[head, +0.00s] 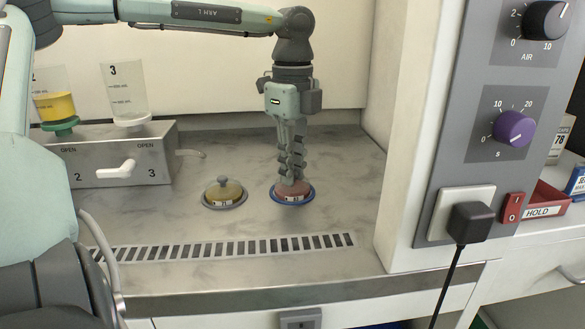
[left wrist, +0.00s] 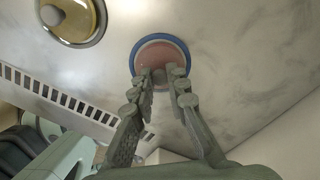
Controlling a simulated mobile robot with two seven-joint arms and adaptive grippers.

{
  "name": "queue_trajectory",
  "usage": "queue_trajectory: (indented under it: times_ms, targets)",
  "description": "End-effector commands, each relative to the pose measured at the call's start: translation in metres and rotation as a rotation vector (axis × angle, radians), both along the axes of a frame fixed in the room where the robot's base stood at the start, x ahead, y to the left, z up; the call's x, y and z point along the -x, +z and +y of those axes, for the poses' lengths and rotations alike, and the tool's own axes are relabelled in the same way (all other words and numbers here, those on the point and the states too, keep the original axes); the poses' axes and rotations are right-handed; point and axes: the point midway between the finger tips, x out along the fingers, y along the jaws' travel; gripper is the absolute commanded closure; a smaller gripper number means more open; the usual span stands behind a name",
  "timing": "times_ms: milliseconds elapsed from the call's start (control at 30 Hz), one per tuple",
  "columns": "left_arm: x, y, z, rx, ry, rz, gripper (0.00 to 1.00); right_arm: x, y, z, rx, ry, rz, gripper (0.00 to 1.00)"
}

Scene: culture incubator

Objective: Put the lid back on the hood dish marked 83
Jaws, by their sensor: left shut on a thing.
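A round dish with pink contents and a blue rim (head: 293,200) sits on the hood floor; its number is too small to read. It also shows in the left wrist view (left wrist: 162,46). My left gripper (head: 292,181) points straight down over this dish, its fingers close together. From these views I cannot tell whether the lid rests fully on the dish. My right gripper is out of view.
A second dish (head: 224,200), yellowish with a knobbed lid on it, stands just left. A metal dispenser block (head: 120,160) with funnels stands further left. A slotted grille (head: 230,246) runs along the front. A hood wall post (head: 400,150) stands on the right.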

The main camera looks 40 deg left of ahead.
Motion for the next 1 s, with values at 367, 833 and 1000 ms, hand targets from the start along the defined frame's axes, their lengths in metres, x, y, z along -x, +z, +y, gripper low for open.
queue_trajectory:
  times_ms: [367, 833, 1000]
  targets:
    - [-0.0001, 0.0004, 0.0000, 0.001, 0.001, 0.000, 0.97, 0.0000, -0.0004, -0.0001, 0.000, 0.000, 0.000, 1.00]
    - [0.0000, 0.0002, 0.0000, 0.000, 0.001, 0.000, 0.58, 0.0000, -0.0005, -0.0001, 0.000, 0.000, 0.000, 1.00]
    - [0.0000, 0.0002, 0.0000, 0.000, 0.001, 0.000, 0.41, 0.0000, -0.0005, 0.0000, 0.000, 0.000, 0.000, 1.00]
